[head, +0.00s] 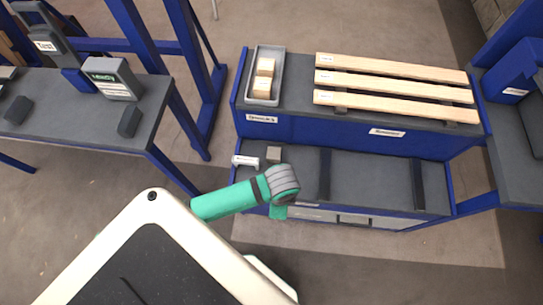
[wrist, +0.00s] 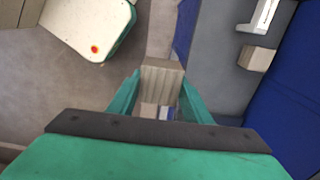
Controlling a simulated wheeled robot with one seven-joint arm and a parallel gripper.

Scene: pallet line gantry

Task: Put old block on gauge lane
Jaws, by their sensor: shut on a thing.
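My gripper (wrist: 160,100) has teal fingers and is shut on a beige-grey ridged block (wrist: 162,77), seen between the fingertips in the wrist view. In the head view, my gripper (head: 279,212) shows only partly beneath the wrist, at the front edge of the lower deck, and the held block is hidden. A similar small block (head: 273,154) sits on the lower deck (head: 385,185), beside a white bracket-like piece (head: 245,161). The wrist view shows this block (wrist: 257,58) and the white piece (wrist: 263,16) too. I cannot tell which surface is the gauge lane.
On the blue bench's upper level, a grey tray (head: 250,75) holds wooden blocks (head: 263,82), with several long planks (head: 395,83) to its right. Dark strips (head: 325,175) cross the lower deck, with clear room between them. Another bench (head: 60,115) stands at left.

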